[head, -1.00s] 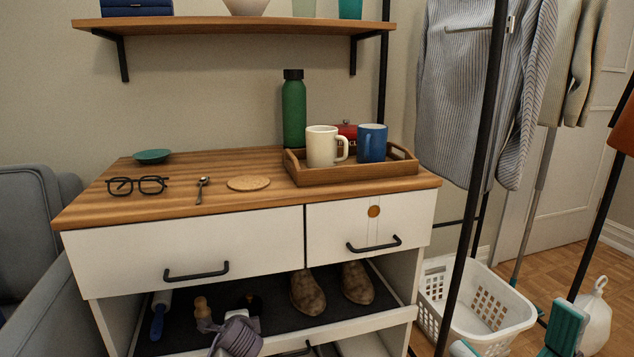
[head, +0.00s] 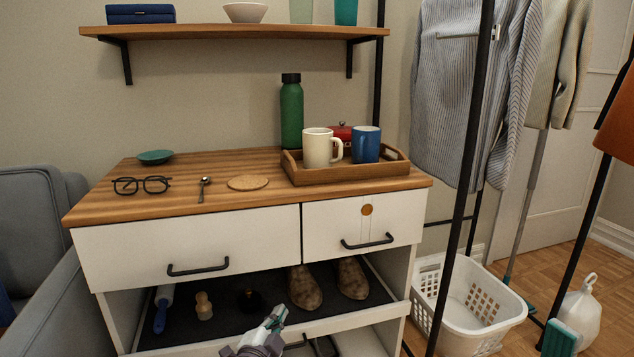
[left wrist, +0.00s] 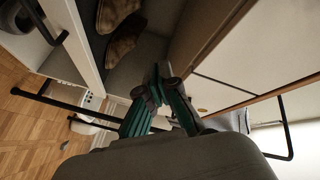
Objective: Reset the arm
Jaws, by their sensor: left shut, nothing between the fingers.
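My left gripper (head: 276,318) is at the bottom middle of the head view, grey with teal at its fingers. It is shut and empty, in front of the open shelf below the drawers. In the left wrist view the shut gripper (left wrist: 157,76) points toward the dresser, with brown shoes (left wrist: 122,38) above left of it.
The dresser top (head: 225,205) holds glasses (head: 142,185), a spoon (head: 204,188), a coaster (head: 248,182) and a tray (head: 350,174) with mugs. The shelf (head: 225,300) below holds shoes and small items. A laundry basket (head: 485,305) and clothes rack (head: 463,190) stand right.

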